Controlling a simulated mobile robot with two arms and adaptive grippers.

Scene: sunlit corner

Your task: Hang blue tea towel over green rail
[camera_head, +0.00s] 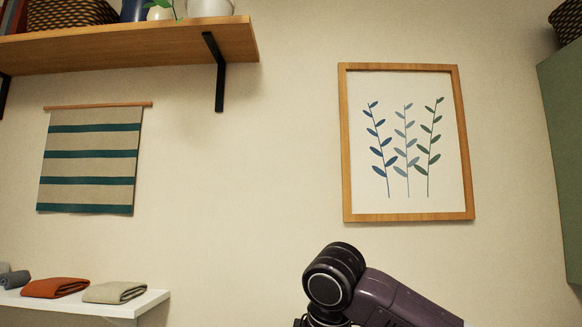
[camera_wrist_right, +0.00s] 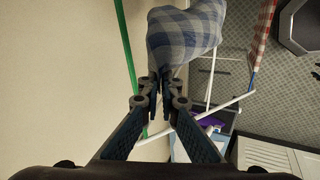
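In the right wrist view, my right gripper (camera_wrist_right: 163,82) has its fingers brought together on a blue and white checked tea towel (camera_wrist_right: 186,36). The towel bunches just beyond the fingertips, and its far end is cut off by the top edge. The green rail (camera_wrist_right: 126,52) is a thin bar running from the top edge down, left of the towel. A gap shows between towel and rail in this view; their depth difference is hard to judge. The head view shows part of my right arm but neither gripper, towel nor green rail.
In the right wrist view, a white rack (camera_wrist_right: 212,112) stands to the right, with a red checked cloth (camera_wrist_right: 263,38) nearby. In the head view, a wooden shelf (camera_head: 150,45), a framed picture (camera_head: 347,150) and a low white shelf (camera_head: 125,305) with folded cloths line the wall.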

